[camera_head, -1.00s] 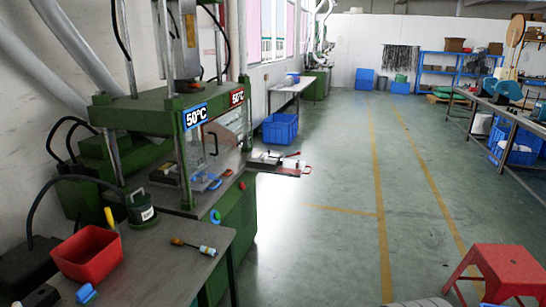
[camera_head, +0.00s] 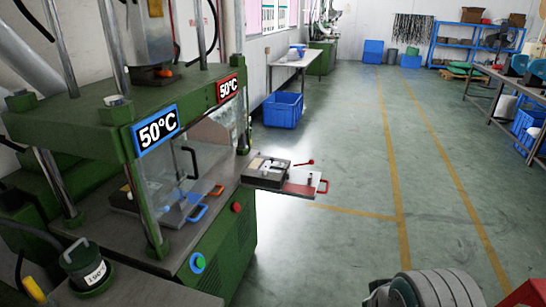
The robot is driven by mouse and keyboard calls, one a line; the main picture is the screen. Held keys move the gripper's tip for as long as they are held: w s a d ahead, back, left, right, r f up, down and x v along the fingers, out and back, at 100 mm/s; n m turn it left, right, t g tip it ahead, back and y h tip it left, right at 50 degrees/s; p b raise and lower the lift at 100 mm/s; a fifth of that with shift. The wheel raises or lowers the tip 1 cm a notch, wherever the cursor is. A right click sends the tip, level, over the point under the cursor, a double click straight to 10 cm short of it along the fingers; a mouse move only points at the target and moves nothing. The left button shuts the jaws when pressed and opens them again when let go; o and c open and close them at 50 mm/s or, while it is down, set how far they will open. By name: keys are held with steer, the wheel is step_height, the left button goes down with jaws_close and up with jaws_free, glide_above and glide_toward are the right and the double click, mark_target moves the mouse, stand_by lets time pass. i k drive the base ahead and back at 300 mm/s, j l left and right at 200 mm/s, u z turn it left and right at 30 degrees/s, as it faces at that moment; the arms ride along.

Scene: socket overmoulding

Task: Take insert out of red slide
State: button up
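The red slide (camera_head: 302,190) sticks out from the right side of the green moulding press, level with its table. It has a red handle at its outer end. A mould block (camera_head: 268,168) with a pale top lies on the inner part of the slide, and a small dark item stands on the red plate. I cannot make out the insert itself at this size. A grey, ribbed rounded part, likely of my arm, shows at the bottom right; my gripper's fingers are not in view.
The green press (camera_head: 120,120) fills the left, with a blue-handled slide (camera_head: 185,210) inside and a labelled green pot (camera_head: 88,268) in front. A blue crate (camera_head: 283,110) stands on the floor behind. The floor aisle at the right is clear.

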mark_target(272, 166)
steer(key=i+u, duration=0.1)
steer(key=i, duration=0.65)
steer(key=i+l+u, duration=0.1)
steer(key=i, duration=0.6)
steer(key=i+l+u, duration=0.2)
steer(key=i, duration=0.2)
steer(key=i+l+u, duration=0.2)
steer(key=i, duration=0.2)
